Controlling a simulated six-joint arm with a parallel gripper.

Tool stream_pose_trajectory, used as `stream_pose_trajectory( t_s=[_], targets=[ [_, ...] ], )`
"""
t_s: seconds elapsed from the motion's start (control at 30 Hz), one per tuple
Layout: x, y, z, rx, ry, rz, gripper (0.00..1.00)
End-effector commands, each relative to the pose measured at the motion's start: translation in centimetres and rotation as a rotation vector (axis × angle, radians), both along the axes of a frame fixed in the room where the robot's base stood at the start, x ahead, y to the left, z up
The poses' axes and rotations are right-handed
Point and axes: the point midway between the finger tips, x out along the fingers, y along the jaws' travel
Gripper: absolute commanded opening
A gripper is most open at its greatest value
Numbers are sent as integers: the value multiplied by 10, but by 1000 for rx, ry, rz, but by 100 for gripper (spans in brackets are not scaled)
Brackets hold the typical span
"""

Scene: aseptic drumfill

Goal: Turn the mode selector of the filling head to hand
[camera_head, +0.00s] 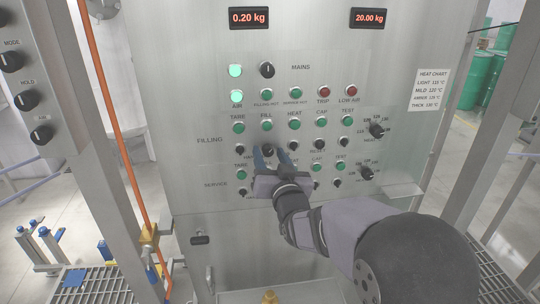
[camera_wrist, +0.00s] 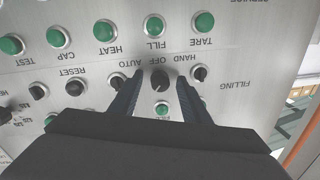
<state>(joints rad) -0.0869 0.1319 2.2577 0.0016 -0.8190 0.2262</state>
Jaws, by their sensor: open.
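A black rotary selector (camera_wrist: 160,80) with the words HAND, OFF and AUTO around it sits in the FILLING row of the steel panel; the wrist view shows it upside down. It also shows in the head view (camera_head: 267,149), partly behind my fingers. My gripper (camera_wrist: 159,86) is open, with one blue-grey finger on each side of this selector. A gap shows between knob and fingers in the wrist view; I cannot tell any contact. The knob's exact setting is not clear. A separate knob (camera_head: 11,61) labelled MODE is on the box at far left.
Green buttons (camera_head: 266,125) and small black selectors (camera_head: 321,145) surround the spot closely. A lower SERVICE row is partly hidden by my arm. Two larger dials (camera_head: 377,130) stand out at right. An orange pipe (camera_head: 110,120) runs along the panel's left.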

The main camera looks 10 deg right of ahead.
Motion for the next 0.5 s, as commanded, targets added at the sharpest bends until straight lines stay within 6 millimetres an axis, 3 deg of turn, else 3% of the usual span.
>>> stream_pose_trajectory(
  t_s=[0.07,0.2,0.23,0.5],
  targets=[
    [0,0,0,0,0,0,38],
    [0,0,0,0,0,0,5],
    [0,0,0,0,0,0,2],
    [0,0,-1,-16,1,0,2]
  ],
)
